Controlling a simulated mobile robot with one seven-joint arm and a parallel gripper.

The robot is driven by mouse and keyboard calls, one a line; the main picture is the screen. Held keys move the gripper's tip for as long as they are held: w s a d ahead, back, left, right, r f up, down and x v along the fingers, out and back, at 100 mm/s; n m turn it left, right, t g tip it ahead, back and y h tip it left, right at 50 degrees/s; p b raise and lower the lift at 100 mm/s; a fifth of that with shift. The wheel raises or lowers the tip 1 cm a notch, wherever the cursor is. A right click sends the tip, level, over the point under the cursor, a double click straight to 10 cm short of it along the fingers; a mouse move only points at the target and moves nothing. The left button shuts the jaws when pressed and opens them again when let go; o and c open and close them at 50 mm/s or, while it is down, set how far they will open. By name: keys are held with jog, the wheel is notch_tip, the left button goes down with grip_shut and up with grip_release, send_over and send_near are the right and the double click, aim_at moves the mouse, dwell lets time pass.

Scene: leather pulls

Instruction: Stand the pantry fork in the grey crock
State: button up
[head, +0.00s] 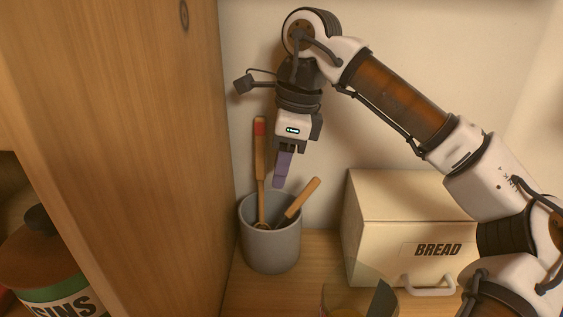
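The grey crock (271,248) stands upright in the corner by the wooden side panel. My gripper (288,149) points down above it and appears shut on a flat, tapering purple piece (283,170). The purple piece hangs down, slightly tilted, with its lower end close to the crock's back rim in the picture; I cannot tell its exact height or depth. It may be the pantry fork, but no tines show. The crock holds a long wooden utensil (260,165) with a red band, nearly upright, and a wooden handle (302,198) leaning right.
A cream bread box (393,215) with a front handle stands right of the crock. A transparent round thing (358,292) is at the front. The wooden panel (130,150) closes off the left; a labelled jar (42,255) is beyond it.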

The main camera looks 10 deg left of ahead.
notch_tip(320, 180, up, 7)
jog(key=d, duration=0.1)
jog(key=shift+w+d+r, duration=0.15)
jog(key=shift+d+r, duration=0.05)
jog(key=shift+f, duration=0.1)
dwell(0.5)
